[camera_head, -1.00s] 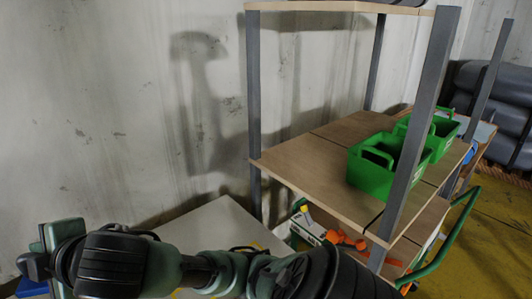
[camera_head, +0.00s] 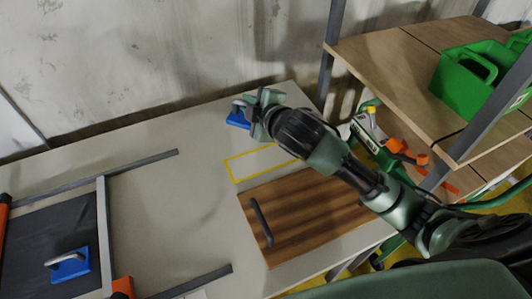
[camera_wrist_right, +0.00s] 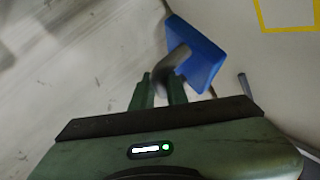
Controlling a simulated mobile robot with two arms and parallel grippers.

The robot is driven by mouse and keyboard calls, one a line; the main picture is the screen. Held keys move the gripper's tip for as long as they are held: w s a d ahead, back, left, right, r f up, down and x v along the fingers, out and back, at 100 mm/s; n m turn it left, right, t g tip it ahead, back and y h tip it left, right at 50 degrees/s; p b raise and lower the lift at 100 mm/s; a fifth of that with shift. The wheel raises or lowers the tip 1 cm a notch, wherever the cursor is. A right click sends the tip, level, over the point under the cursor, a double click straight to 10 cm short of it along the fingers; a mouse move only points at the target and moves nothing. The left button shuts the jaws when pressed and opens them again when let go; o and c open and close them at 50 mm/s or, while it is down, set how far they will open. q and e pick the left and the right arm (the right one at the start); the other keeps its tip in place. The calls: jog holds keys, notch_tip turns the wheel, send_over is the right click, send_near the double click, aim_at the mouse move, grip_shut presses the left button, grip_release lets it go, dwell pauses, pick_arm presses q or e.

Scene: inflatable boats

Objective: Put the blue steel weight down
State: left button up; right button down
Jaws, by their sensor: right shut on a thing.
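A blue steel weight (camera_head: 237,119) with a grey handle hangs from my right gripper (camera_head: 249,106), near the back of the pale table in the head view. In the right wrist view, the fingers of my right gripper (camera_wrist_right: 168,88) are shut on the handle, and the blue block (camera_wrist_right: 200,55) is tilted. The weight looks held above the table; its exact height is hard to tell. A second blue weight (camera_head: 70,267) with a handle sits on a black panel at the lower left. My left gripper is not in view.
The pale table (camera_head: 205,200) has a yellow outlined rectangle (camera_head: 232,170) just in front of the held weight. A brown slatted board (camera_head: 300,215) with a dark handle lies nearer. Grey bars (camera_head: 103,225) frame the black panel. A shelf (camera_head: 385,62) with green crates (camera_head: 465,75) stands right.

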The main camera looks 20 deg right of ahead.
notch_tip(320, 180, down, 18)
jog(key=shift+f+b, duration=0.1)
jog(key=shift+b, duration=0.2)
jog(key=shift+f, duration=0.1)
dwell(0.4)
jog(key=c, duration=1.4)
grip_release()
jog(key=shift+s+f, duration=0.1)
jog(key=shift+f, duration=0.05)
jog(key=v, duration=1.2)
jog(key=shift+r+b, duration=0.25)
jog(key=shift+b, duration=0.1)
